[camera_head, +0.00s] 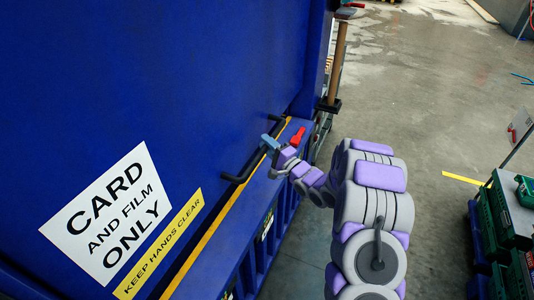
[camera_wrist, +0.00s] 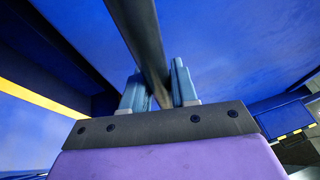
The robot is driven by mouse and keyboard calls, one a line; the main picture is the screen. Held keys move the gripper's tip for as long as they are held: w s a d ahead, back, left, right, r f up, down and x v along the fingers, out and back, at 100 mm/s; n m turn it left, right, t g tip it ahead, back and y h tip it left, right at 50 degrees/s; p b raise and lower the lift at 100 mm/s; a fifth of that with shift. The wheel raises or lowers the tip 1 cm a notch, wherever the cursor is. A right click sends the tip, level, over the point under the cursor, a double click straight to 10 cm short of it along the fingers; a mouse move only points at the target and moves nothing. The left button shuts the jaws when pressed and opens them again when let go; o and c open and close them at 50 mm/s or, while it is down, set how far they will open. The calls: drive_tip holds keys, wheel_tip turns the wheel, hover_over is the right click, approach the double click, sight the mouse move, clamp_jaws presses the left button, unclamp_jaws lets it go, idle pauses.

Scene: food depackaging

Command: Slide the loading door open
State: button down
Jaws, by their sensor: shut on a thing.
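The loading door is a large blue panel (camera_head: 180,70) on the left in the head view, with a white sign (camera_head: 107,213) reading "CARD AND FILM ONLY". A black bar handle (camera_head: 240,178) stands out from its lower right part. My gripper (camera_head: 270,142) is at the handle. In the wrist view the dark handle bar (camera_wrist: 140,35) runs between the two blue fingers of my gripper (camera_wrist: 160,88), which are shut on it.
A yellow strip (camera_head: 212,232) runs along the blue ledge below the door. A red part (camera_head: 298,138) sits on the ledge near my gripper. A wooden-handled tool (camera_head: 337,60) stands beyond the door. Green crates (camera_head: 494,212) stand at the right.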

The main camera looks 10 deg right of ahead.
wheel_tip(320, 180, up, 18)
drive_tip(key=p, duration=0.9)
drive_tip(key=shift+f, duration=0.15)
drive_tip(key=c, duration=1)
unclamp_jaws()
drive_tip(key=shift+f, duration=0.1)
drive_tip(key=shift+o, duration=0.2)
drive_tip(key=b+v, duration=0.2)
drive_tip(key=v, duration=1.5)
drive_tip(key=shift+d+f, duration=0.15)
drive_tip(key=shift+d, duration=0.05)
drive_tip(key=shift+s, duration=0.1)
